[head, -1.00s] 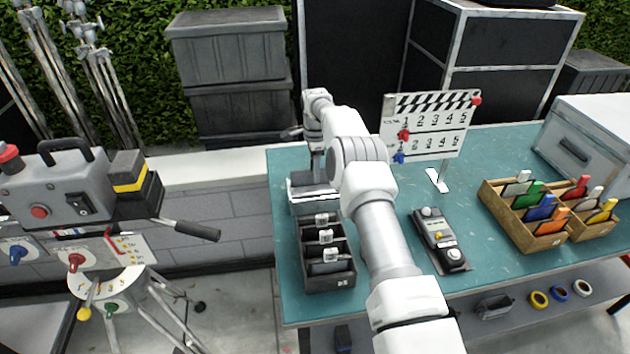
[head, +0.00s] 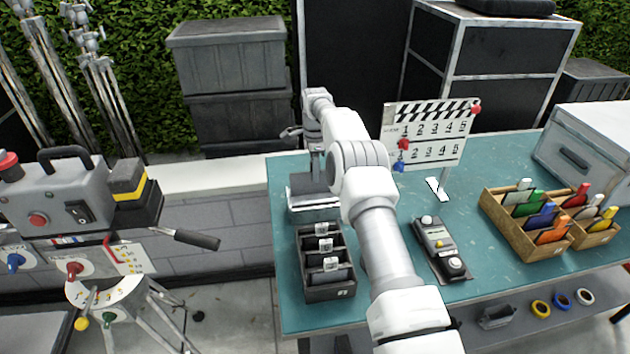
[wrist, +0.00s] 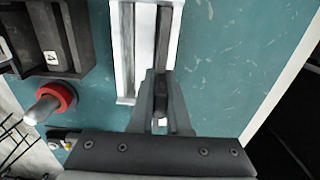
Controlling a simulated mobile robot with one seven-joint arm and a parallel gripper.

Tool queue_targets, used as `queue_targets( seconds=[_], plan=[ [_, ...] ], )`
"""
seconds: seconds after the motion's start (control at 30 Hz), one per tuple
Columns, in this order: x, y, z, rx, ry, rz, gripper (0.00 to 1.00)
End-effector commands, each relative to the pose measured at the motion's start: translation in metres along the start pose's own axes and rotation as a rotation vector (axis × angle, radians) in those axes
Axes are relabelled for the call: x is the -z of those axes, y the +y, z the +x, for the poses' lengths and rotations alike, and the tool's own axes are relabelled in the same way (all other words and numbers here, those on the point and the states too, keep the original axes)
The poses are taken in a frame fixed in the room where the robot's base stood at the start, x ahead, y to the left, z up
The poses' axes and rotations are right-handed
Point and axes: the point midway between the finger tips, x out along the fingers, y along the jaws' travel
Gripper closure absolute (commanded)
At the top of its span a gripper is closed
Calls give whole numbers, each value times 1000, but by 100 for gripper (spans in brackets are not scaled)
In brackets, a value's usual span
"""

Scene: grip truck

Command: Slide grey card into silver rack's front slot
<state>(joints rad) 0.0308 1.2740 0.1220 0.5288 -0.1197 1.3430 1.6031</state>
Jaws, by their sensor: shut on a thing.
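The silver rack (head: 314,207) stands at the left of the teal table, behind a black rack. In the wrist view the silver rack (wrist: 126,60) shows from above, with pale walls and a dark narrow gap. My gripper (wrist: 160,105) is shut at the near end of that gap, in line with it. The grey card (wrist: 163,45) seems to show only as a thin dark edge running from between the fingers along the rack. How deep it sits in a slot cannot be told. In the head view my arm partly hides my gripper (head: 316,165).
The black rack (head: 329,292) with clear-tabbed compartments stands close in front. A clapperboard (head: 430,135), a control box (head: 438,245) and wooden card boxes (head: 515,232) stand to the right. In the wrist view a red-ringed rod (wrist: 57,97) is at the left.

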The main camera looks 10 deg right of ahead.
Motion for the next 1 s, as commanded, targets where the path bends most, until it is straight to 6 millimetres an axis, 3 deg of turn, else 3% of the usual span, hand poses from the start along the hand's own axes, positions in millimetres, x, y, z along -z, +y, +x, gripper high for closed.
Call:
queue_targets(
  seconds=[0.2,0.4,1.0],
  plan=[
    [0,-1,-47,5,1,-1,100],
    [-1,0,-73,2,0,-1,100],
    [-1,28,-93,-1,1,-5,100]
  ],
)
